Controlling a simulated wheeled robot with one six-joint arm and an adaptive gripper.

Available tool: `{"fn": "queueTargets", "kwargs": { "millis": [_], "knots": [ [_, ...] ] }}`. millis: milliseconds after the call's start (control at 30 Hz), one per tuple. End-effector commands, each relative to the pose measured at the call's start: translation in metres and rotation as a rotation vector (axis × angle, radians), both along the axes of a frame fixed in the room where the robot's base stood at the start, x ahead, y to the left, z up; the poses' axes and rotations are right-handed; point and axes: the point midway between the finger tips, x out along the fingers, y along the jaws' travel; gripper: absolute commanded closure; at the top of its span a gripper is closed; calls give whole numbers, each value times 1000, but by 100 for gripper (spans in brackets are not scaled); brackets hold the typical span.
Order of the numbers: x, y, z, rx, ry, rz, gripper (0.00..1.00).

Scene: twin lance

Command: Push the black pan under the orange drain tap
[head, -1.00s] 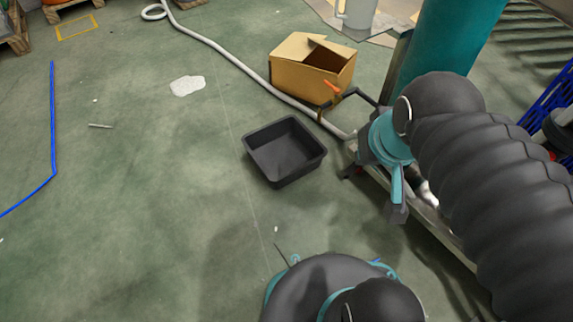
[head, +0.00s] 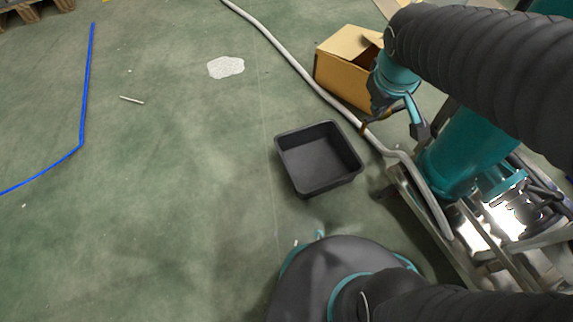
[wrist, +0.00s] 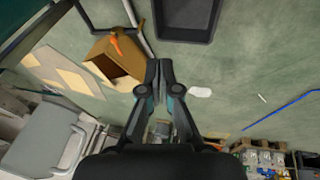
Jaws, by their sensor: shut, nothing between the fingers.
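The black pan (head: 318,175) is a square, open, empty tray lying flat on the floor. It also shows at the top of the wrist view (wrist: 186,38), cut off by the edge. A thin dark drain pipe bends down to a brownish end (head: 363,129), right of the pan and apart from it in the picture. The orange tap handle (wrist: 117,43) shows in the wrist view by the cardboard box; my arm seems to hide it in the head view. My gripper (head: 421,132) is shut and empty, right of the pan and not touching it. Its closed fingers fill the wrist view's middle (wrist: 157,75).
A cardboard box (head: 340,68) stands behind the pan. A grey hose (head: 300,70) runs along the floor to a teal machine on a metal frame (head: 475,235) at right.

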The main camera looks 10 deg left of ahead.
Motion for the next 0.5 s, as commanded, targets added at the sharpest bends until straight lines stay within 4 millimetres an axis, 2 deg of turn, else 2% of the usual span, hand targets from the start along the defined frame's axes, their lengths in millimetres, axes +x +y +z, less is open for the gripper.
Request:
{"fn": "queueTargets", "kwargs": {
  "millis": [33,200,367,500],
  "knots": [
    [13,8,-11,-25,25,54,100],
    [53,36,-47,-113,79,246,100],
    [83,69,-89,-192,128,437,100],
    [103,100,-131,-256,169,607,100]
  ]
}}
